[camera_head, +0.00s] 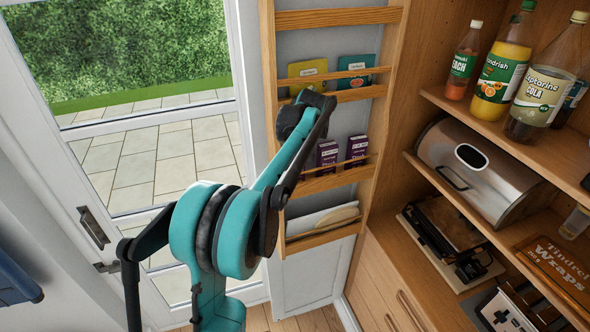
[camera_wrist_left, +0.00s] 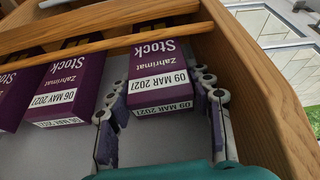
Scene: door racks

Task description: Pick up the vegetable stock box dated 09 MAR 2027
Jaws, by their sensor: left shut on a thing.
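The purple stock box dated 09 MAR 2027 (camera_wrist_left: 158,72) stands in a slot of the wooden door rack in the left wrist view. It is marked Zahrimat Stock. My left gripper (camera_wrist_left: 162,108) has a finger on each side of it and is shut on it. In the head view my left arm reaches the rack, and it hides the gripper and most of this box. A similar box dated 06 MAY 2027 (camera_wrist_left: 62,85) stands beside it, with another at the picture's left edge (camera_wrist_left: 14,95). My right gripper is not in view.
The rack's wooden rail (camera_wrist_left: 110,38) crosses in front of the boxes, and its side wall (camera_wrist_left: 250,75) is close to my gripper. The upper rack tier holds a yellow packet (camera_head: 307,70) and a green packet (camera_head: 356,64). Shelves with bottles (camera_head: 500,75) stand right.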

